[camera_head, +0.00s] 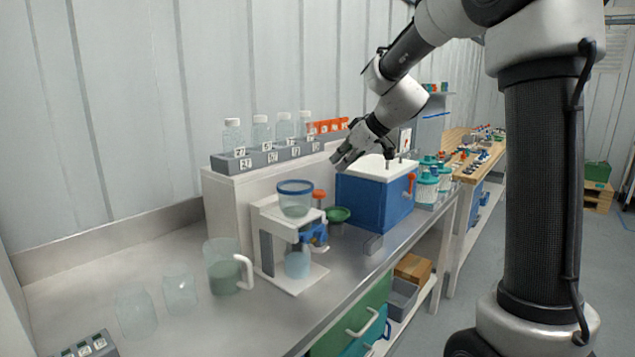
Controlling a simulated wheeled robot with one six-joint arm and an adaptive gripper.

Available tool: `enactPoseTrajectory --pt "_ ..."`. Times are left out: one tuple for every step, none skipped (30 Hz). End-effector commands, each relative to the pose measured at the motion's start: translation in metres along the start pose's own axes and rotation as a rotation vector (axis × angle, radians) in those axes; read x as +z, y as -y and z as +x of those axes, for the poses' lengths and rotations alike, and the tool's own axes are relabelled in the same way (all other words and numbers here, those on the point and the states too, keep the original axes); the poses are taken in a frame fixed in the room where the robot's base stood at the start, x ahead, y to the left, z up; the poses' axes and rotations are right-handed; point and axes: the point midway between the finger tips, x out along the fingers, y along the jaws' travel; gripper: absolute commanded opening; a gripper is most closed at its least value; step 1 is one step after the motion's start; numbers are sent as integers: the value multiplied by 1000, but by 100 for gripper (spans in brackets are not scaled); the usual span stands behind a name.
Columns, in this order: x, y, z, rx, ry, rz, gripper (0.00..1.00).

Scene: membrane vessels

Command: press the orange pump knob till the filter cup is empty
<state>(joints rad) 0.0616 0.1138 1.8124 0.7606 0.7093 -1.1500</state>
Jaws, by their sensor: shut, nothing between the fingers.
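The orange pump knob (319,195) stands up just right of the filter cup, on the white filter stand (268,226). The filter cup (295,199) is clear with a blue rim and sits on top of the stand; some pale liquid seems to be in it. A clear vessel with pale blue content (297,264) is below it on the stand's base. My gripper (343,160) is shut and empty. In the picture it is above and right of the knob, near the left edge of the blue box; it does not appear to touch anything.
A blue box with a white top (375,200) stands right of the stand. A jug (224,268) and two clear beakers (181,294) stand to the left. A green funnel-like dish (338,214) is close behind the knob. Bottles in a grey rack (262,158) line the back ledge.

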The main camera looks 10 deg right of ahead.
Motion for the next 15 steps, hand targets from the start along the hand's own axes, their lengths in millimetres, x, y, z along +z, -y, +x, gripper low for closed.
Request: enactPoseTrajectory --pt "-12 1 -10 3 -7 -7 0" --pt "-18 2 -15 1 -6 -8 0" --pt "-25 2 -22 1 -5 -6 0" --pt "-28 3 -26 1 -3 -5 0" --pt "-30 3 -28 1 -1 -4 0" --pt "-30 3 -29 0 1 -1 0" --pt "-30 3 -29 0 1 0 0" --pt "-30 3 -29 0 2 0 0" --pt "-30 3 -28 0 1 0 0" --pt "-30 3 -28 0 1 0 0" --pt "-30 3 -28 0 1 0 0" --pt "-30 3 -28 0 1 0 0" --pt "-30 3 -28 0 1 0 0" --pt "-30 3 -27 0 1 0 0" --pt "-30 3 -26 0 2 0 0"
